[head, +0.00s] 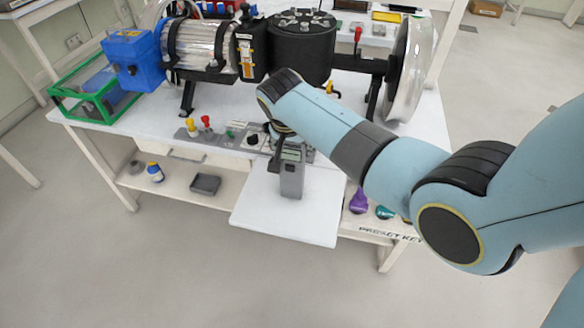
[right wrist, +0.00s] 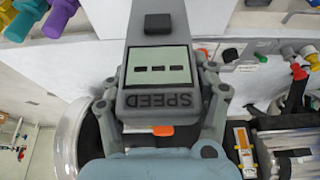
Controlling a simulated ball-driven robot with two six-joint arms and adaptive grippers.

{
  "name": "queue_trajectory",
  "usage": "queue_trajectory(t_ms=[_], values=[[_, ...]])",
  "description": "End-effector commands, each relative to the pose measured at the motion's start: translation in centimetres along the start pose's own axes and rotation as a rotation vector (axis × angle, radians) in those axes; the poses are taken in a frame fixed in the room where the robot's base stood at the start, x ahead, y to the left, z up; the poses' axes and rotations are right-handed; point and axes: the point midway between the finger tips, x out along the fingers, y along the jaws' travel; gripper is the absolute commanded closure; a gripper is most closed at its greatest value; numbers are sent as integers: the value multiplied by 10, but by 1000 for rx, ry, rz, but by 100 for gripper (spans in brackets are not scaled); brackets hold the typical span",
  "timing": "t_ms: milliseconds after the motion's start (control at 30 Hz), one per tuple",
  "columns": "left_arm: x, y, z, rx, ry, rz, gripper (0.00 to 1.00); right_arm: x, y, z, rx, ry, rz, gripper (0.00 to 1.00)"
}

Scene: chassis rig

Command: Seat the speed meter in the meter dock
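The speed meter (head: 292,178) is a grey, handheld-like block with a small display. In the right wrist view the speed meter (right wrist: 157,75) fills the middle, with a dashed screen and the word SPEED. My right gripper (head: 284,142) is at its upper end in the head view. In the right wrist view the fingers of my right gripper (right wrist: 160,105) press on both sides of the meter. The meter appears in front of the bench edge, over the white pull-out board (head: 315,215); whether it touches the board is unclear. I cannot make out the meter dock for certain. My left gripper is not in view.
A grey control panel (head: 220,138) with red and yellow knobs lies along the bench front. The motor rig (head: 205,45) and a large metal disc (head: 410,68) stand behind. A green-framed box (head: 95,95) is at left. Bottles and a dark tray (head: 205,184) sit on the lower shelf.

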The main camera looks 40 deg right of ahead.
Motion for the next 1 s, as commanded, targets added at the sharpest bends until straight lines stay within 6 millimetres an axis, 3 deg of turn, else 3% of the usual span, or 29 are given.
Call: queue_trajectory(t_ms=[33, 367, 733, 933, 1000], values=[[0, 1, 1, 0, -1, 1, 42, 0, 0, 0, 0, -1, 0, 56], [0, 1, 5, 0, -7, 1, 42, 0, 0, 0, 0, -1, -1, 99], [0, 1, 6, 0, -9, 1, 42, -6, -1, -3, 2, 1, -2, 100], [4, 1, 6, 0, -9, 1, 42, -37, -1, -17, 3, 5, -5, 100], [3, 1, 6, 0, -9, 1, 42, -46, 16, -16, 1, 3, 1, 100]])
